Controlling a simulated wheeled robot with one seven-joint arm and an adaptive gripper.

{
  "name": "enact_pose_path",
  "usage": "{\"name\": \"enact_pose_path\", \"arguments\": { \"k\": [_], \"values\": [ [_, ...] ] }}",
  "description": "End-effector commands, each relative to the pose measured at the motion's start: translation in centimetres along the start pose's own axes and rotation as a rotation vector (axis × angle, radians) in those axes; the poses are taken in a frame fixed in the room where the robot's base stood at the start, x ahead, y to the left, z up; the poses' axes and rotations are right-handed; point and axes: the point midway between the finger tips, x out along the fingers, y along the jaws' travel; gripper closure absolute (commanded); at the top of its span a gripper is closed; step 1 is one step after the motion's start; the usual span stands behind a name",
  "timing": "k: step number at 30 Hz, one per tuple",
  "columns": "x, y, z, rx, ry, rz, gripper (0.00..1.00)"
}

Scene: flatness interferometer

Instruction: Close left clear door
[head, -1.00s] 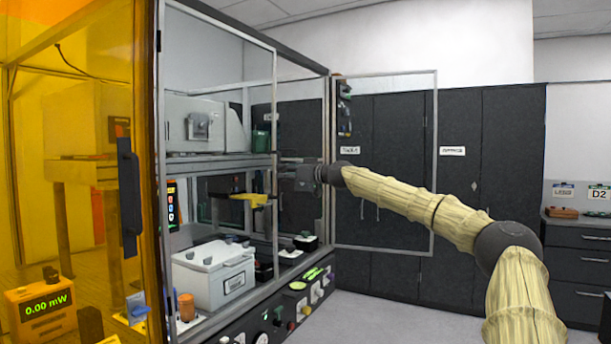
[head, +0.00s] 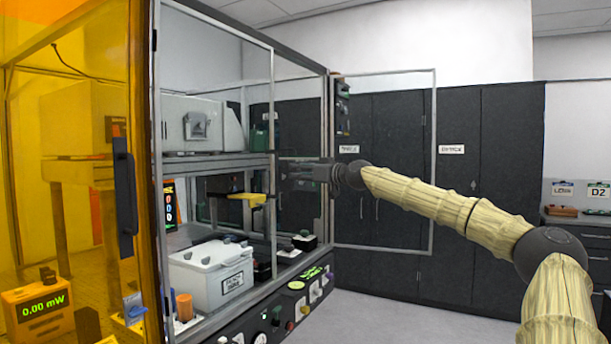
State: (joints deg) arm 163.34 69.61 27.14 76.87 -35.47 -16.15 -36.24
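A clear door panel (head: 217,100) in a thin silver frame spans the left part of the cabinet front. Its right upright stands part-way across the opening. A second clear panel (head: 385,120) in a silver frame stands swung out at the right, beyond the cabinet's right post. I cannot tell for sure which panel is the named left door. My gripper (head: 298,174) points left, at mid height by the cabinet's right post, to the right of the first panel's upright. Its fingers are small and dark, so their opening and any contact are unclear. I see no held object.
An orange tinted door (head: 80,200) with a dark handle (head: 125,185) fills the left. The cabinet holds a white box (head: 210,275) and a yellow part (head: 247,199). A knob panel (head: 290,312) runs along its lower front. Dark cupboards (head: 505,190) stand behind; floor (head: 400,315) shows at lower right.

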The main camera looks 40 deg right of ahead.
Motion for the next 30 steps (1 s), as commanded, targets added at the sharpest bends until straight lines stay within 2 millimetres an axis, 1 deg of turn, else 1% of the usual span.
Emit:
{"name": "enact_pose_path", "arguments": {
  "k": [3,9,26,28,30],
  "values": [
    [-0.5,-0.1,-0.1,0.0,0.001,0.0,0.66],
    [-0.8,-0.2,-0.1,-0.001,0.001,0.0,0.66],
    [-0.7,-0.4,-0.2,-0.003,0.001,0.0,0.66],
    [-0.7,-0.4,-0.5,-0.003,0.001,0.0,0.66],
    [-0.7,-0.4,-1.2,-0.003,0.001,0.0,0.66]
  ]
}}
